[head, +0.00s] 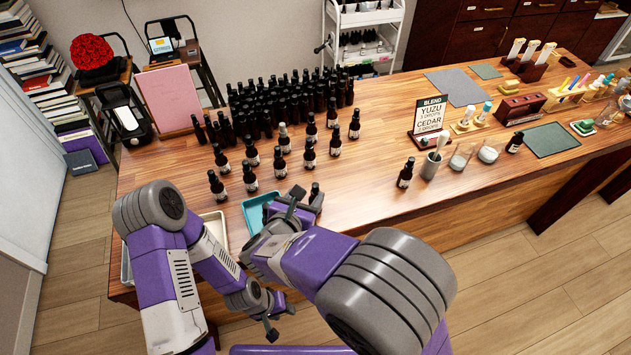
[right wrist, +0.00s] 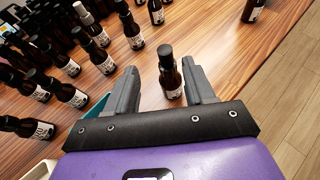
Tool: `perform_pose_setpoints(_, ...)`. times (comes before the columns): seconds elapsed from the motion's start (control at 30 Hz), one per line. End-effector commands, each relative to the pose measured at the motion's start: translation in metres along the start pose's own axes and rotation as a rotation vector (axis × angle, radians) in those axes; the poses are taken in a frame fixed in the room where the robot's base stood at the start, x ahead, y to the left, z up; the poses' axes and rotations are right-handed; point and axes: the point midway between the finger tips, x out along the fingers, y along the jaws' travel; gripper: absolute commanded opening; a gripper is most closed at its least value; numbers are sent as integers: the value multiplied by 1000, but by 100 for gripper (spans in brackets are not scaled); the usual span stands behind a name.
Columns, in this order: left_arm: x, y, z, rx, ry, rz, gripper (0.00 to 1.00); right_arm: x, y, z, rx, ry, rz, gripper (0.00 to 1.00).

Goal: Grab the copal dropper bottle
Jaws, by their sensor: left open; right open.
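Many dark dropper bottles with black caps and white labels stand on the wooden table. The label writing is too small to read, so I cannot tell which one is copal. My right gripper (head: 305,198) is open over the table's near side. In the right wrist view its fingers (right wrist: 160,70) stand on either side of one dark bottle (right wrist: 170,78), with gaps visible. That bottle also shows, partly hidden, in the head view (head: 315,189). My left gripper (head: 279,318) is open and empty, low in front of the table edge.
Several labelled bottles (head: 250,178) stand in loose rows left of my right gripper, with a dense dark cluster behind. A teal tray (head: 252,215) lies beside the gripper. A lone bottle (head: 405,174) and a blend sign (head: 430,116) stand to the right. Table between is clear.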

Motion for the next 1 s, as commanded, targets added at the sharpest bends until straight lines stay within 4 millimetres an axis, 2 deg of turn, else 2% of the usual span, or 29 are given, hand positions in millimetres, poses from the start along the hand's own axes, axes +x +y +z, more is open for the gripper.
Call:
perform_pose_setpoints(0.27, 4, -2, 2, -1, -5, 0, 43, 27, 0, 3, -5, -9, 5, 53)
perform_pose_setpoints(0.53, 10, -4, 1, 0, -3, 0, 43, 65, -5, 7, -4, -8, 4, 53)
perform_pose_setpoints(0.83, 10, -4, 1, 0, -4, 0, 43, 72, -4, 8, -4, -7, 7, 53)
perform_pose_setpoints(0.87, 10, -4, 1, 0, -4, 0, 43, 72, -4, 8, -4, -7, 7, 52)
perform_pose_setpoints(1.0, 10, -4, 1, 0, -4, 0, 43, 71, -4, 8, -4, -7, 7, 30)
